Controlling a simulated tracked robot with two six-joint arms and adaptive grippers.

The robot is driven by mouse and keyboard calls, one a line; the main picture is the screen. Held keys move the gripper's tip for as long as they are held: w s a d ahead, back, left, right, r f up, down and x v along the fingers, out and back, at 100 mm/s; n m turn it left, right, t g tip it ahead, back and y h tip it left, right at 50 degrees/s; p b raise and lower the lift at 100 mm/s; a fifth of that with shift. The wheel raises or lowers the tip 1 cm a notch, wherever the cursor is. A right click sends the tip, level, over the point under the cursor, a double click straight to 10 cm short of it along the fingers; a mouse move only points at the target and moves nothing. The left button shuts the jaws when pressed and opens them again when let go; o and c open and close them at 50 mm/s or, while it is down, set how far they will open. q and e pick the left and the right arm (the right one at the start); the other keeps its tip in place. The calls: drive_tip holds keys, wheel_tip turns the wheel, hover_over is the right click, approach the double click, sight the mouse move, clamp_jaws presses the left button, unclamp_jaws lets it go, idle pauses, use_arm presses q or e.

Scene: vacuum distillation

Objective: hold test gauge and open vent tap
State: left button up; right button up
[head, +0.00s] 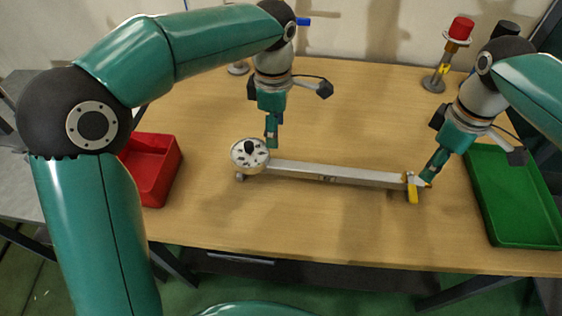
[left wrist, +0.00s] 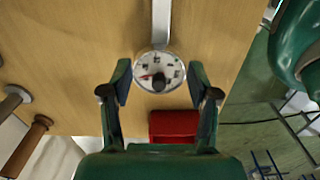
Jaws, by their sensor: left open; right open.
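The test gauge (head: 243,160), a round white dial with a dark knob at its centre, sits at the left end of a metal bar (head: 335,173) on the table. My left gripper (head: 271,143) is open above the gauge's right side in the head view. In the left wrist view the gauge (left wrist: 148,67) lies between the two spread fingers (left wrist: 159,72), apart from both. The vent tap (head: 412,190), with a yellow handle, is at the bar's right end. My right gripper (head: 427,181) is open close beside the tap; whether it touches is unclear.
A red bin (head: 168,180) stands left of the gauge and a green tray (head: 515,205) lies at the right. A red-topped stand (head: 459,32) is at the back right. The table (head: 320,235) in front of the bar is clear.

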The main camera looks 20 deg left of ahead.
sight(276, 163)
use_arm(q)
wheel_tip(276, 163, down, 14)
drive_tip(key=shift+r, duration=0.25)
drive_tip(key=shift+c, duration=0.3)
clamp_jaws()
idle(0.5)
